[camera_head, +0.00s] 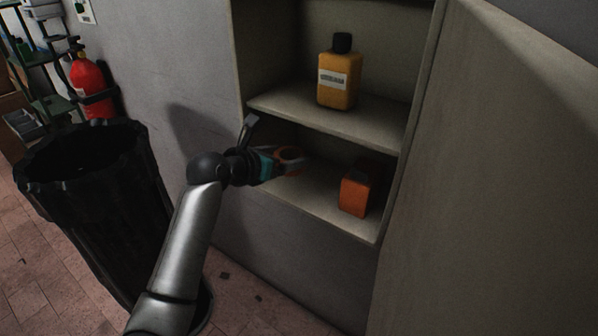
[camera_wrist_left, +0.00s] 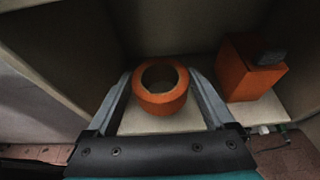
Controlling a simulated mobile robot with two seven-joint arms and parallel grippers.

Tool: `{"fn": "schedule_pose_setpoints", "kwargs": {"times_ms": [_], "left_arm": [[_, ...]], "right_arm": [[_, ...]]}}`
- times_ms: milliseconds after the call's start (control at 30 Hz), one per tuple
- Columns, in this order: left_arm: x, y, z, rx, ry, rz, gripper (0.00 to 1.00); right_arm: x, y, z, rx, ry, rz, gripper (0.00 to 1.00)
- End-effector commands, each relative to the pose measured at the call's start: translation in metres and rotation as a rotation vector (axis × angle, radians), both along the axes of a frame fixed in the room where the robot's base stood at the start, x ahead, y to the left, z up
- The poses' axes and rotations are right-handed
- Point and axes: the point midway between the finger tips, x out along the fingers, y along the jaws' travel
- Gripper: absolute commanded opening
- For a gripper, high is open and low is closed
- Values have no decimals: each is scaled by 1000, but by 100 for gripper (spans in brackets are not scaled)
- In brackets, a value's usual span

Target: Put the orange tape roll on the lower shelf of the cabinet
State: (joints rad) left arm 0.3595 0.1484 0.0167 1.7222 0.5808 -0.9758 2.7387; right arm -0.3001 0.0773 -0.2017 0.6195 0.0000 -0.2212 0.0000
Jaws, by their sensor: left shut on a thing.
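The orange tape roll (camera_wrist_left: 161,101) is between the two fingers of my left gripper (camera_wrist_left: 163,90) in the left wrist view, with its hole facing up. The gripper is shut on it. In the head view my left gripper (camera_head: 285,165) reaches into the lower opening of the cabinet (camera_head: 245,50), and the tape roll (camera_head: 289,153) shows at its tip. The lower shelf (camera_head: 322,203) lies beneath the roll. I cannot tell whether the roll touches the shelf. My right gripper is in neither view.
An orange box-like container (camera_head: 356,190) with a dark cap (camera_wrist_left: 271,55) stands on the lower shelf, right of the roll. A yellow bottle (camera_head: 339,75) stands on the upper shelf (camera_head: 340,118). A black bin (camera_head: 100,200) and a red extinguisher (camera_head: 88,80) are at the left.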

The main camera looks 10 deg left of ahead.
Motion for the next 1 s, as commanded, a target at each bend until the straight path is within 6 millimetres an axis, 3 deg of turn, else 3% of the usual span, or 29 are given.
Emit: {"fn": "schedule_pose_setpoints", "kwargs": {"times_ms": [100,267,533,767,1000], "left_arm": [[23,-9,0,1,-2,-1,21],[45,-18,0,0,-1,0,21],[43,-17,-30,1,2,1,21],[43,-17,-68,4,2,1,21],[47,-19,-70,0,0,1,21]], "right_arm": [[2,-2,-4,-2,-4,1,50],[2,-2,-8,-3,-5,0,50],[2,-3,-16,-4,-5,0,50],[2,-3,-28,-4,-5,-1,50],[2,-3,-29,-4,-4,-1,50]]}}
